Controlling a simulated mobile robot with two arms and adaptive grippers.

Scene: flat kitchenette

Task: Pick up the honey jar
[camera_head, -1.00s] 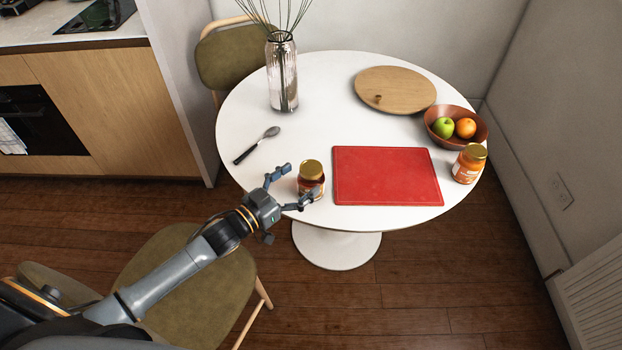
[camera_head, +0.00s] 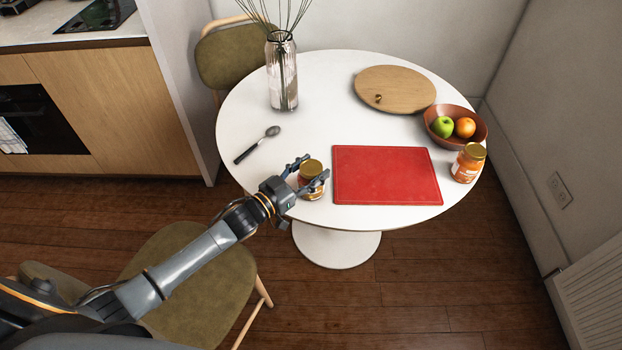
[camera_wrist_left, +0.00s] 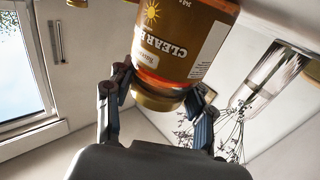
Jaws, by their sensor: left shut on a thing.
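The honey jar (camera_head: 313,188) has a gold lid and stands upright on the white round table (camera_head: 270,205), near its front edge, left of the red board. My left gripper (camera_head: 314,169) is around the jar, with one finger on each side just below the lid, and is shut on it. In the left wrist view the jar (camera_wrist_left: 185,45) appears upside down, its label partly readable, with the fingers (camera_wrist_left: 160,97) at its lid end. My right gripper is not in view.
A red board (camera_head: 387,175) lies right of the jar. A second jar (camera_head: 468,163), a fruit bowl (camera_head: 480,136), a round wooden board (camera_head: 395,88), a spoon (camera_head: 257,145) and a glass vase (camera_head: 282,75) stand farther off. A chair (camera_head: 205,285) is below my left arm.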

